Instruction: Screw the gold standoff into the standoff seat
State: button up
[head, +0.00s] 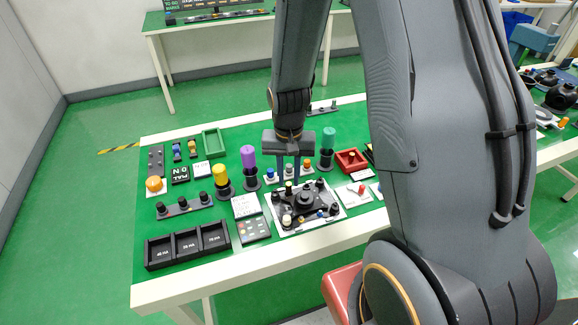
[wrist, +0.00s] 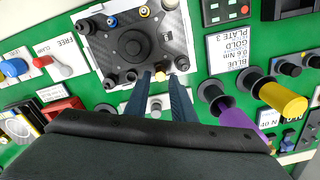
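My gripper (head: 288,180) points down over the far left part of a patterned plate (head: 330,209) with a black round hub (head: 305,201). Its two fingers (wrist: 161,77) are apart, with a small gold standoff (wrist: 160,76) between or just below the tips in the wrist view. I see a gap beside the standoff and no clear contact. It seems to stand at the plate's edge next to black posts; its lower end and the seat under it are hidden. Another small gold piece (head: 300,219) sits on the plate's near edge, between a cream knob (head: 287,220) and a blue piece (head: 319,214).
Yellow (head: 221,175), purple (head: 249,157) and green (head: 328,139) handled tools stand upright around the plate. A white label card (wrist: 236,48) and a black keypad (head: 254,230) lie beside it. A black three-compartment tray (head: 187,245) is at front left; a red box (head: 352,160) is at right.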

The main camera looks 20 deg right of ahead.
jog(key=shift+f, duration=0.6)
jog(key=shift+c, duration=0.5)
grip_shut()
jog(key=shift+s+m+p, duration=0.1)
jog(key=shift+m+p, duration=0.6)
jog(key=shift+m, duration=1.4)
jog(key=shift+d+m, duration=0.1)
jog(key=shift+m, duration=0.3)
jog(key=m+p, duration=0.1)
jog(key=m, duration=0.3)
jog(key=shift+s+f, duration=0.1)
jog(key=shift+p, duration=0.4)
